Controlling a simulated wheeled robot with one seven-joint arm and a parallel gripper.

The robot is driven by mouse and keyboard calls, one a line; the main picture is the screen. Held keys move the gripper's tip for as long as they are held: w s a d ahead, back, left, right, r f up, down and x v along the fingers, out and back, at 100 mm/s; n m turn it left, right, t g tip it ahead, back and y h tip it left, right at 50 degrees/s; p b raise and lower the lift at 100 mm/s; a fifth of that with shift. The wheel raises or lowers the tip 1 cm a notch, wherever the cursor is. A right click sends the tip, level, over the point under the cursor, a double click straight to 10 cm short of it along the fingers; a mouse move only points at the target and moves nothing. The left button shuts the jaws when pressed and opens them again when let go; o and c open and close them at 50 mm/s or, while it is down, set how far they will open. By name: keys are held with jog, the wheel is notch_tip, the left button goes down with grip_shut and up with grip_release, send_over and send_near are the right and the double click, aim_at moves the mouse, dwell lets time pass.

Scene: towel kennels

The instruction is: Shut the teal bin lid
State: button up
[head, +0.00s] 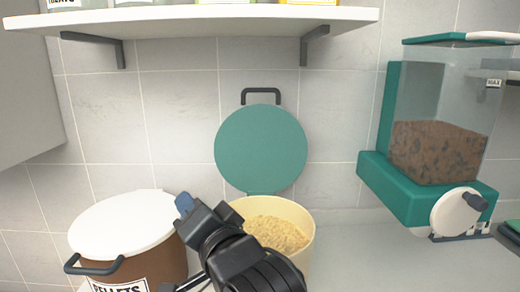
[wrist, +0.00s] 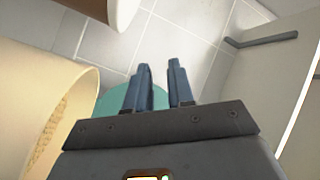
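The teal lid (head: 261,148) is a round disc standing upright against the tiled wall, with a dark handle (head: 261,95) at its top. Its lower edge meets the back rim of a cream bin (head: 307,232) holding yellowish crumbs. My gripper (head: 185,204) is in front of the bins, left of the lid and near the white-lidded bin's right edge, not visibly touching the lid. In the wrist view my gripper (wrist: 160,66) has its two fingers apart with nothing between them. Part of the teal lid (wrist: 113,104) shows behind them, and the cream bin (wrist: 65,85) is at the left.
A brown pellets bin (head: 158,262) with a white lid stands at left. A shelf (head: 200,18) with dark brackets (head: 314,43) hangs above. A teal dispenser (head: 385,180) with brown kibble is at right. The counter (head: 400,265) between bin and dispenser is clear.

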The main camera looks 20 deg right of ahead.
aim_at(264, 91)
jog(key=w+d+r+m+h+p, duration=0.1)
jog(key=w+d+r+m, duration=0.2)
jog(key=d+r, duration=0.3)
jog(key=w+d+r+m+g+h+p, duration=0.1)
jog(key=w+d+r+m+p, duration=0.1)
jog(key=w+d+r+m, duration=0.2)
jog(key=w+d+r+m+g+h+p, duration=0.1)
jog(key=w+d+r+m, duration=0.2)
jog(key=d+r, duration=0.5)
jog(key=shift+w+d+r+m, duration=0.3)
jog(key=shift+d+r, duration=0.1)
jog(key=shift+d, duration=0.1)
jog(key=shift+p+x, duration=0.95)
jog(key=shift+x, duration=2.85)
jog(key=shift+d+f, duration=0.15)
jog(key=shift+c, duration=0.4)
grip_shut()
